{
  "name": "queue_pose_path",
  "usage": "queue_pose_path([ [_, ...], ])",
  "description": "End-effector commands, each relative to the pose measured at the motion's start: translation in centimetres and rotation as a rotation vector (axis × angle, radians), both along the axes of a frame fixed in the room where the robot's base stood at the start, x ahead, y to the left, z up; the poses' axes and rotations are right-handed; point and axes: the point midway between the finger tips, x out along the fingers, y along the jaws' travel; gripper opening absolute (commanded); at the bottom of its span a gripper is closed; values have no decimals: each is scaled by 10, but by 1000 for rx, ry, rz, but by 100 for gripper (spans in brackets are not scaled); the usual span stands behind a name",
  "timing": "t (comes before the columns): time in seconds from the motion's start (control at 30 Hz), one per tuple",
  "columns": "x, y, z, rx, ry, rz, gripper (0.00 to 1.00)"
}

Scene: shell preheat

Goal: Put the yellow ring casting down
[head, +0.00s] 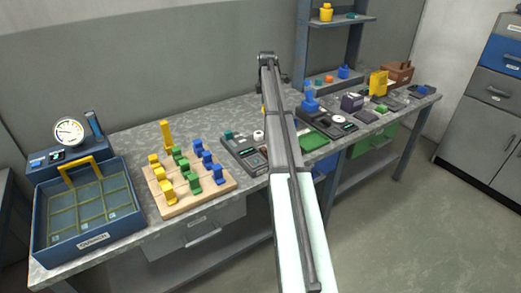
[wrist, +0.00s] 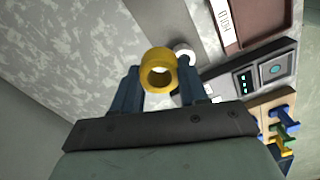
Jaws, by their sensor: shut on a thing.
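The yellow ring casting (wrist: 158,56) shows in the wrist view between the two blue fingers of my gripper (wrist: 158,80). The fingers are shut on it from either side, and its round opening faces the camera. The ring appears held above the grey speckled bench (wrist: 75,50), though the height is hard to tell. In the head view my own arm hides the gripper. Only a small yellow patch, likely the ring, shows at the arm's left edge.
A wooden board (head: 198,202) with several yellow, green and blue pieces and a blue bin (head: 45,235) stand at left. A dark device (head: 243,152) and a white roll (head: 258,136) sit near my arm. Several items crowd the bench's right; bare bench shows behind the board.

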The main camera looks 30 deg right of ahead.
Motion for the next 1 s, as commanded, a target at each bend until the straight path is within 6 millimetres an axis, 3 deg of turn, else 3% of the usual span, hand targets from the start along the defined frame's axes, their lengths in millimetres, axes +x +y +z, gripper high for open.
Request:
queue_pose_path([
  [0.2,-31,72,21,0,-1,54,11],
  [0.5,-114,144,29,0,-1,76,11],
  [0.73,-164,166,22,0,0,40,11],
  [1.0,-181,173,18,0,0,-19,11],
])
